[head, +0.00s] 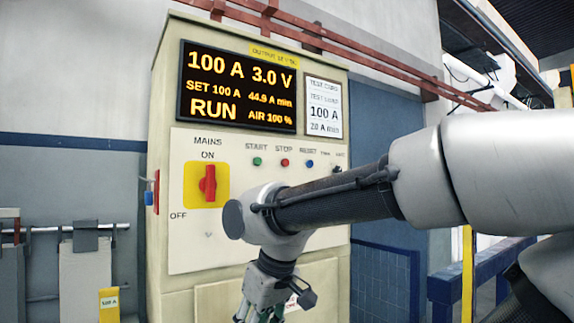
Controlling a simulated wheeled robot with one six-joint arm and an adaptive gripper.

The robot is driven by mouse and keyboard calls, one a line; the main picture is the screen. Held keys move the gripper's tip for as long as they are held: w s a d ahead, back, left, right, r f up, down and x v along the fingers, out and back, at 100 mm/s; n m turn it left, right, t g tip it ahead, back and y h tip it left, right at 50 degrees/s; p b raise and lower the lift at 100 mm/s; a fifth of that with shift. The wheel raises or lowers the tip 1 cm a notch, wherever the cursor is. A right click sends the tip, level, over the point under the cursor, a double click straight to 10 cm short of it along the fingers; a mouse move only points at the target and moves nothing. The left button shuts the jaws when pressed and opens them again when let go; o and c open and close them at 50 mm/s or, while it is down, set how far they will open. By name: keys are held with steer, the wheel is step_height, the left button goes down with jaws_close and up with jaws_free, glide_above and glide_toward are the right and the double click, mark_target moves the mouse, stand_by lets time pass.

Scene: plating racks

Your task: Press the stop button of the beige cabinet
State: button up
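The beige cabinet (220,255) stands upright in the middle of the head view. Its stop button (285,163) is a small red button under the label STOP. It sits between the green start button (257,161) and the blue reset button (310,164). My gripper (262,309) hangs at the bottom edge, in front of the cabinet's lower part and well below the stop button. Its fingers are cut off by the frame, so I cannot tell whether it is open or shut. My arm passes just below the button row and hides part of the panel.
The display (239,86) reads 100 A, 3.0 V and RUN. A red mains switch (208,184) on a yellow plate is left of the buttons, its handle upright toward ON. A test card (323,107) is at the upper right. A blue railing (480,268) stands at right.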

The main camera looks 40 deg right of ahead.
jaws_close()
stand_by(1.1)
